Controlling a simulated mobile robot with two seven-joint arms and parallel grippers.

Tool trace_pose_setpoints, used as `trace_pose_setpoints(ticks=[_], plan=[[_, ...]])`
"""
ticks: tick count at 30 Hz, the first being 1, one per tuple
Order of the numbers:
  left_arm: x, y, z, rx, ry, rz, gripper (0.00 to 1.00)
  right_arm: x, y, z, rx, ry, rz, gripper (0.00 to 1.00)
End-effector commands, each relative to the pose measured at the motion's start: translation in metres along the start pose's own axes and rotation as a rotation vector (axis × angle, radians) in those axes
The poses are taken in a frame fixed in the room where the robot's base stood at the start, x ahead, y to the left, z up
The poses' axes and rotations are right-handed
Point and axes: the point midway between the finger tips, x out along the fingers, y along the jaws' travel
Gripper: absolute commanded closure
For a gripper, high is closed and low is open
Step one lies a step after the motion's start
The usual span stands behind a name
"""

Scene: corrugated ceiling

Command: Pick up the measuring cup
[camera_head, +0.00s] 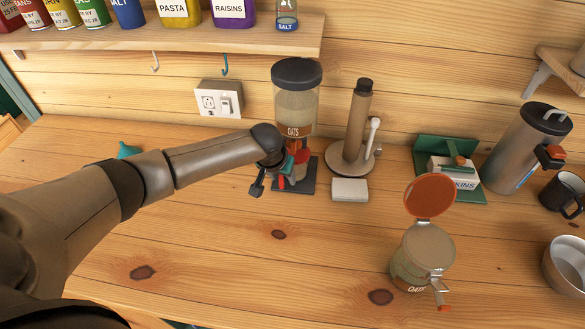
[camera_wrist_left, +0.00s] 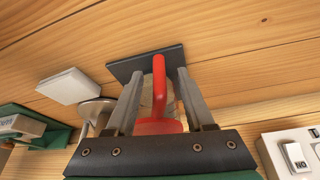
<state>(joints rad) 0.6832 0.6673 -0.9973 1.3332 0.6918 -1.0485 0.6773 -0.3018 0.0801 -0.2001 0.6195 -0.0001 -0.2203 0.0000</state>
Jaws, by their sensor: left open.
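A red handle (camera_wrist_left: 162,85) with a red round part at its end stands between the fingers of my left gripper (camera_wrist_left: 156,100) in the left wrist view. I take it for the measuring cup, though it could be part of the oats dispenser (camera_head: 296,95). A pale cylindrical body shows behind the handle. In the head view, red parts (camera_head: 302,156) show below the dispenser, above its dark base plate (camera_head: 307,185). My left gripper (camera_head: 272,182) is open beside them, and its wrist hides part of them. My right gripper is not in view.
A paper-towel holder (camera_head: 358,125) and a white pad (camera_head: 350,190) stand just right of the dispenser. An open oats jar (camera_head: 424,258) is in front at right. A wall outlet (camera_head: 219,100) is behind my arm. The front middle of the counter is clear.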

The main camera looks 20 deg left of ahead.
Motion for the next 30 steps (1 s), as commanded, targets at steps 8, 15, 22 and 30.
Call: trace_pose_setpoints(ticks=[8, 15, 22, 30], plan=[[0.017, 0.0, 0.0, 0.0, -0.001, 0.0, 0.47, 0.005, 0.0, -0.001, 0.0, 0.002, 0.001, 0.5], [0.017, 0.0, 0.0, 0.0, 0.0, 0.0, 0.51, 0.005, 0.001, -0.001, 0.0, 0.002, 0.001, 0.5], [0.017, 0.0, 0.0, 0.0, -0.001, 0.0, 0.77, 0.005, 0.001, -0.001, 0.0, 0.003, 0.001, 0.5], [0.017, 0.0, 0.001, -0.001, -0.001, 0.0, 1.0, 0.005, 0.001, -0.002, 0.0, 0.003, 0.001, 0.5]])
